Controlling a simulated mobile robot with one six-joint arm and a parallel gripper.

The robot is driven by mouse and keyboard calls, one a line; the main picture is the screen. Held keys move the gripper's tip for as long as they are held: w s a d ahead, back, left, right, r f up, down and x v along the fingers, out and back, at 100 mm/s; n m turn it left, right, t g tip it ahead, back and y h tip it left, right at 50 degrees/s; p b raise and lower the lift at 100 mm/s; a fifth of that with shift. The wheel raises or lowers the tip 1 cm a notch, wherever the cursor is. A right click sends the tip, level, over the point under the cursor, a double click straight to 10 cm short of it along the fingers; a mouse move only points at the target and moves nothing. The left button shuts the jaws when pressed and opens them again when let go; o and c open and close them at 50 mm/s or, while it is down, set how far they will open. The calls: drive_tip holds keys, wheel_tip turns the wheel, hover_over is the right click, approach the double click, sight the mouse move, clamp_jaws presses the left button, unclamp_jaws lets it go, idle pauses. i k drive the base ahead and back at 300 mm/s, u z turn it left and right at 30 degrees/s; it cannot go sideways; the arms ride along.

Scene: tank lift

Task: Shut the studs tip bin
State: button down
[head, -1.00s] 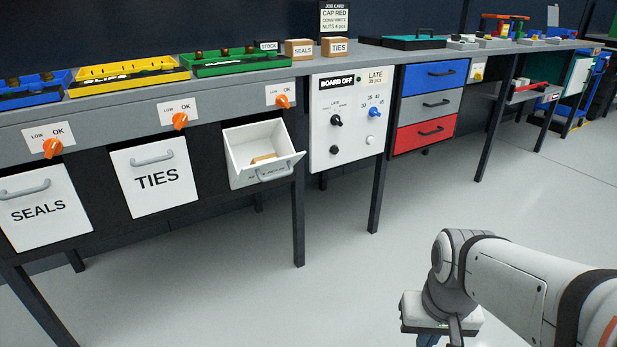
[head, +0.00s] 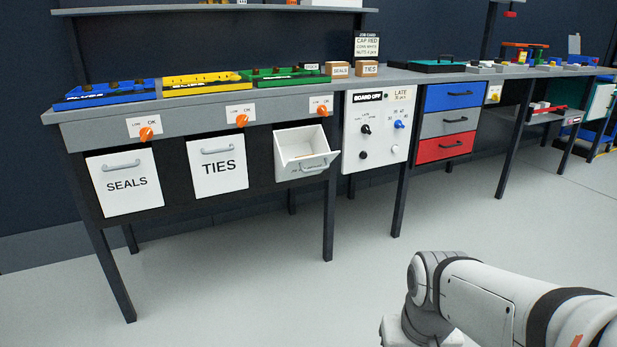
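The open tip bin (head: 303,150) is the third and rightmost of the white tip bins under the left bench. It is tilted out at the top, with its front leaning toward me and a grey handle (head: 313,168) on it. The lettering on its front is too foreshortened to read.
The SEALS bin (head: 125,198) and TIES bin (head: 217,178) are shut. Orange knobs (head: 242,120) sit above the bins. A white control panel (head: 376,155) and a drawer stack (head: 447,122) stand right of the open bin. Bench legs (head: 329,220) reach the floor; the floor in front is clear.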

sight(288, 144)
drive_tip(key=u, duration=0.25)
drive_tip(key=i, duration=1)
drive_tip(key=u, duration=0.05)
